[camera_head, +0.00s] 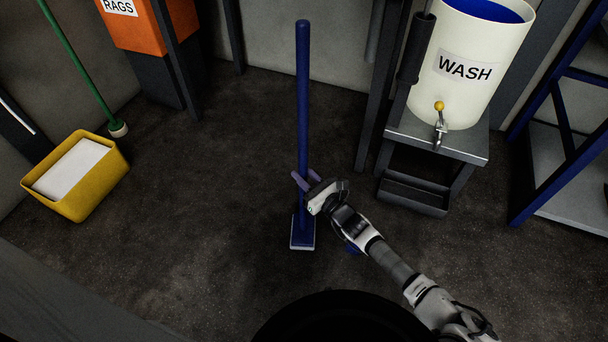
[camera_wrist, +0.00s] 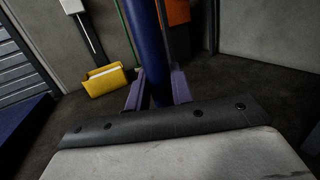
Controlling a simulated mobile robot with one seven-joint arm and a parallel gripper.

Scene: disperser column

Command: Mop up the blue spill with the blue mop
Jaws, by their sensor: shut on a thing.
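The blue mop has a long blue handle (camera_head: 303,90) and a flat blue head with a pale lower edge (camera_head: 302,236). It stands nearly upright on or just above the dark floor; I cannot tell which. My gripper (camera_head: 304,180) is shut on the lower part of the handle. In the wrist view the purple fingers of my gripper (camera_wrist: 158,88) sit on both sides of the blue handle (camera_wrist: 150,45). A small blue patch (camera_head: 352,247) shows beside my arm, mostly hidden by it; I cannot tell whether it is the spill.
A yellow bin (camera_head: 105,185) with a green-handled tool (camera_head: 85,65) beside it stands at left. An orange RAGS box (camera_head: 150,25) is behind. A white WASH drum (camera_head: 465,70) sits on a grey stand (camera_head: 440,150) at right. Floor left of the mop is clear.

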